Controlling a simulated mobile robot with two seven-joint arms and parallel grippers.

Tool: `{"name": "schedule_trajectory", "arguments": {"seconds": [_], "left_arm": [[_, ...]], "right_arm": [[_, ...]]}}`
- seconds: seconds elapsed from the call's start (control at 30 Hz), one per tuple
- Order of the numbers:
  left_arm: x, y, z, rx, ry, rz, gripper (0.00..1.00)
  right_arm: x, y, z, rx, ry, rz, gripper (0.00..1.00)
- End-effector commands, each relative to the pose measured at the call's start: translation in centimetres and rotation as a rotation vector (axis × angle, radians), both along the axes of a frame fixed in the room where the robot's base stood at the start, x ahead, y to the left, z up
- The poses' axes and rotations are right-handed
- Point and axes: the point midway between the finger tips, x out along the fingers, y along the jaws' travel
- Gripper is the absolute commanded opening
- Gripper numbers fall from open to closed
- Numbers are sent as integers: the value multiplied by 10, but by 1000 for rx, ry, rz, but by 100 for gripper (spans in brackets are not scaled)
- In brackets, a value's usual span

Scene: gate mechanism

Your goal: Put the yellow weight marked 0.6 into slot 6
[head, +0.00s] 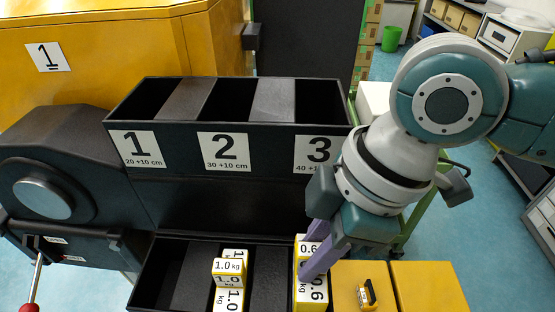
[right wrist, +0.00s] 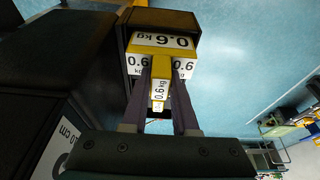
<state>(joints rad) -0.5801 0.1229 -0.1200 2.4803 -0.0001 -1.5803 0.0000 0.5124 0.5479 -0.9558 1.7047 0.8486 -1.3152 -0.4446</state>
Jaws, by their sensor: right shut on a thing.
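The yellow and white weight marked 0.6 (head: 311,291) is at the right end of the lower black box (head: 160,277). It also shows in the right wrist view (right wrist: 164,41). My right gripper (head: 306,257) is shut on its upper part, with a purple finger on each side; the fingers also show in the right wrist view (right wrist: 160,72). The weight looks upright over or in the rightmost lower compartment; I cannot tell whether it rests on the floor there. No number of a lower slot is readable. My left gripper is not in view.
Upper compartments marked 1, 2 and 3 (head: 225,148) stand behind the lower box. A yellow weight marked 1.0 kg (head: 228,267) stands in the lower middle compartment. Yellow blocks (head: 428,285) lie to the right. A red-handled lever (head: 32,306) is at the left.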

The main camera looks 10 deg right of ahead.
Motion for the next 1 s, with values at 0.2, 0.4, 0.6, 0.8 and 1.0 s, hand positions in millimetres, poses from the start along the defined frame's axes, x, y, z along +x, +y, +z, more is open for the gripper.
{"name": "schedule_trajectory", "arguments": {"seconds": [0.2, 0.4, 0.6, 0.8, 1.0], "left_arm": [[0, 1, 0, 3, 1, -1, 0], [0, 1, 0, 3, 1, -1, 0], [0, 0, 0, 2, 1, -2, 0], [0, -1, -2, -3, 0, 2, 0], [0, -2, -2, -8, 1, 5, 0]], "right_arm": [[0, 1, -26, 2, 2, -1, 0], [1, 0, -39, 1, -3, 0, 0], [1, 0, -39, 1, -3, 0, 0], [0, 0, -43, 0, 0, 0, 34], [0, 0, -43, -1, 0, 0, 57]]}}
